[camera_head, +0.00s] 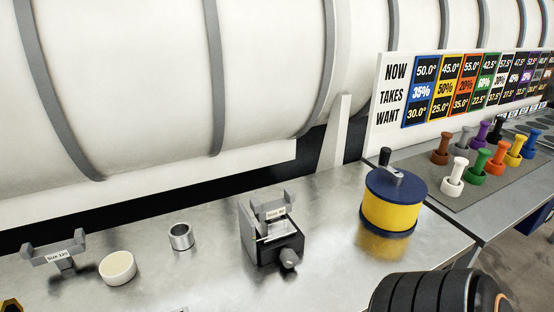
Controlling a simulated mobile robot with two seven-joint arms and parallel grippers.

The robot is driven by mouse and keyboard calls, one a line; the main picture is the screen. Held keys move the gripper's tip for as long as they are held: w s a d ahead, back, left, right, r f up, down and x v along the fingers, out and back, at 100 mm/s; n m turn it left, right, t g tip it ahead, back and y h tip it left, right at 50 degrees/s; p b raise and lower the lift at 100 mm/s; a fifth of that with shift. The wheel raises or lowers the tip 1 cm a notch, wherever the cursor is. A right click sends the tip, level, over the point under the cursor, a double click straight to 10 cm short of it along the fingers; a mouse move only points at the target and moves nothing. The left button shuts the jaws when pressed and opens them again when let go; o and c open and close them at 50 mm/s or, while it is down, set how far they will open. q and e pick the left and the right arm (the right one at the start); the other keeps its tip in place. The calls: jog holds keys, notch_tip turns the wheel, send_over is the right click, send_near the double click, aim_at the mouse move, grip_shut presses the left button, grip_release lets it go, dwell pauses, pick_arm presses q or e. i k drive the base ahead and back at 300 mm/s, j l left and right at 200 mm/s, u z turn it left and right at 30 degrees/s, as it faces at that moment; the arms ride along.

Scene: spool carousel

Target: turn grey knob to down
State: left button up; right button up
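A grey knob (288,258) sticks out from the front of a small dark clamp-like fixture (262,250) on the metal worktop. The fixture has grey upright brackets and a small white size label on top. The knob's grip points toward the front of the table; its exact turn angle is too small to tell. Neither of my grippers is in view, and nothing touches the knob.
A yellow spool with blue ends (390,208) stands right of the fixture. A metal ring (181,237), a cream-topped round piece (118,267) and a grey labelled holder (55,254) are to the left. Coloured pegs (480,163) stand on a mat. A black ribbed part fills the lower right.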

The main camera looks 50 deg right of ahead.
aim_at(289, 257)
jog(key=k+l+u, duration=0.45)
jog(key=l+u, duration=0.2)
jog(key=k+l+u, duration=0.3)
jog(key=k+l, duration=0.4)
